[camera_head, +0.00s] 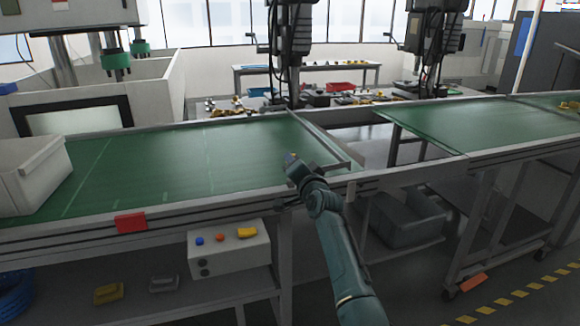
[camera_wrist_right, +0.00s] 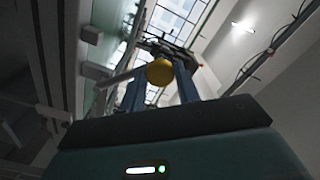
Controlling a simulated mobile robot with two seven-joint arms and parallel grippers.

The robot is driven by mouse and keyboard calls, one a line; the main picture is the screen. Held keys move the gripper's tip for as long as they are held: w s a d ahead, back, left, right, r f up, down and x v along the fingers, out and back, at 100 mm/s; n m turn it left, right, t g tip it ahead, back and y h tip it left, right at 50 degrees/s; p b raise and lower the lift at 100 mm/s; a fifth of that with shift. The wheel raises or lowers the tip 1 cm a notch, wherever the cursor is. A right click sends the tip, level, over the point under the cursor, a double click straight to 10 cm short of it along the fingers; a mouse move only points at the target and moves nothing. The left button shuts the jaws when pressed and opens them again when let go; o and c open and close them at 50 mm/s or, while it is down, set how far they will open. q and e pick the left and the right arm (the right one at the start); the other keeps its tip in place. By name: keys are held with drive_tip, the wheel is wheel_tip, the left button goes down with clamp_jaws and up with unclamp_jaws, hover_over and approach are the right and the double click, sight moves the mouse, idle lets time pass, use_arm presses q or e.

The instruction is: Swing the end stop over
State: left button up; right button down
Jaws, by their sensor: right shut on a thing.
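The end stop appears to be the long grey metal bar (camera_head: 318,137) across the right end of the left green belt, at the edge of the gap. My right gripper (camera_head: 292,158) is over the belt's near right corner, left of the bar's near end. In the right wrist view my right gripper (camera_wrist_right: 160,85) is shut on a round yellow knob (camera_wrist_right: 160,72) between its two fingers. A thin grey bar (camera_wrist_right: 122,78) runs left from the knob. In the head view the knob is mostly hidden by the gripper. My left gripper is not in view.
The left green belt (camera_head: 160,165) is mostly clear, with a white bin (camera_head: 35,182) at its left end. A gap separates it from the right belt (camera_head: 480,125). A control box (camera_head: 228,249) and a red block (camera_head: 130,222) are at the near side. A grey crate (camera_head: 402,220) stands below.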

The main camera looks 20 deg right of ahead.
drive_tip(key=shift+d+r+m+p, duration=0.55)
drive_tip(key=shift+d+r+m, duration=0.15)
drive_tip(key=shift+m, duration=0.3)
drive_tip(key=shift+r, duration=0.1)
drive_tip(key=c, duration=1)
unclamp_jaws()
